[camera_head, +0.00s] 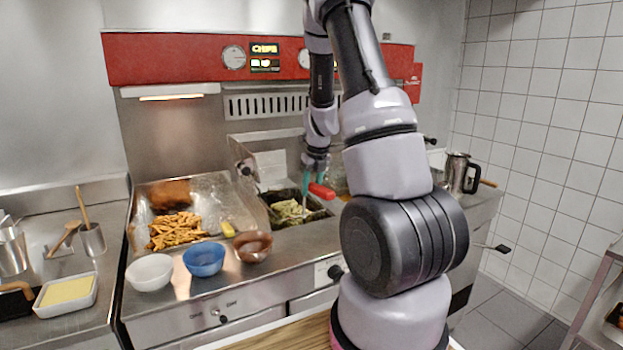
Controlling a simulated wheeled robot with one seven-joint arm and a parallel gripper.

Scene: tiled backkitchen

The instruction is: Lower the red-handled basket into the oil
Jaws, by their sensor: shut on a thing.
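The fryer well (268,198) is a dark opening in the steel counter. Pale cut food (290,212) lies in it, below and left of the handle. My arm hides the right part of the fryer. I cannot tell the basket's wire sides from the well's walls, nor how deep the basket sits in the oil.
Left of the fryer, a steel tray (212,186) holds fries (176,231). White (150,272), blue (204,259) and brown (253,246) bowls stand along the front edge. A steel jug (457,174) stands at right. The red control panel (170,58) is above.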

